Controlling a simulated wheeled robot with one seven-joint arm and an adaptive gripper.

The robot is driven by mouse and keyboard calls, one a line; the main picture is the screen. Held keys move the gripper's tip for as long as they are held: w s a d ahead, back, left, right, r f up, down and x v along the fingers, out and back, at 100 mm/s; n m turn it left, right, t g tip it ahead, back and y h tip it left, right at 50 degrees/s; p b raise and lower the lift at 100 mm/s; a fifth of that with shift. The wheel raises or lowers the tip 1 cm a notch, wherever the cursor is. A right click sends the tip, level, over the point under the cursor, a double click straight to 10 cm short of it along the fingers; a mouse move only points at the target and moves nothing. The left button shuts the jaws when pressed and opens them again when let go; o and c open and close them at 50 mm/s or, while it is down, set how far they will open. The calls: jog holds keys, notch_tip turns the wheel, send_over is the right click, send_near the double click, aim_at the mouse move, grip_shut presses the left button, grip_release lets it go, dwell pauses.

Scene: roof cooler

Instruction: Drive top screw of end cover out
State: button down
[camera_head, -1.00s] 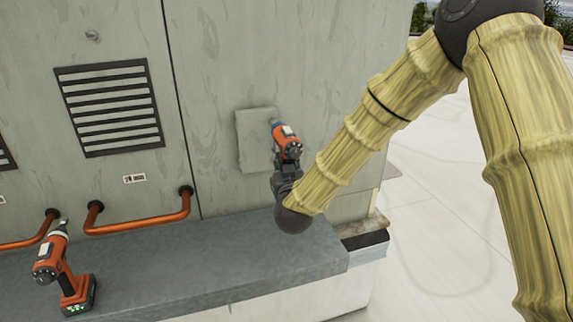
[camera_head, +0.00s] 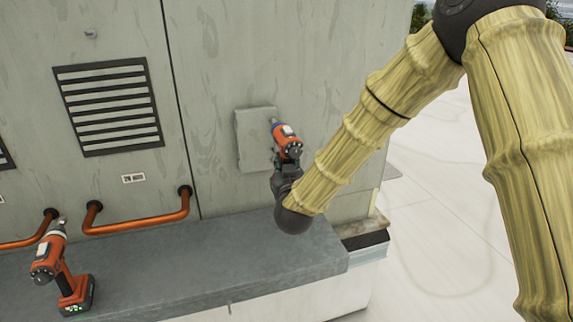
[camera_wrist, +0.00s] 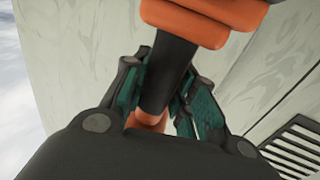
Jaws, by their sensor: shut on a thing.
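My gripper (camera_wrist: 165,95) is shut on the dark handle of an orange and black power driver (camera_head: 287,141). The driver's orange body also shows in the wrist view (camera_wrist: 205,15). In the head view the driver's nose points at the upper right part of the end cover (camera_head: 254,140), a grey plate on the cooler's wall. The top screw cannot be made out; the driver's front end covers that area. I cannot tell whether the bit touches the screw. The cover sits flat on the wall.
A second orange driver (camera_head: 63,270) stands on the grey ledge (camera_head: 215,265) at the left. Copper pipes (camera_head: 140,222) stick out from the wall above the ledge. A louvred vent (camera_head: 110,106) is at the upper left. The ledge below the cover is clear.

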jog(key=shift+s+r, duration=0.1)
jog(key=shift+r, duration=0.05)
jog(key=shift+s+d, duration=0.15)
jog(key=shift+s, duration=0.25)
jog(key=shift+s+d+b, duration=0.2)
jog(key=shift+s+d, duration=0.1)
jog(key=shift+s, duration=0.6)
jog(key=shift+s+d+b, duration=0.15)
jog(key=shift+s+d, duration=0.15)
jog(key=shift+s, duration=0.6)
jog(key=shift+s+d+b, duration=0.2)
jog(key=shift+s+d, duration=0.1)
jog(key=shift+s, duration=0.6)
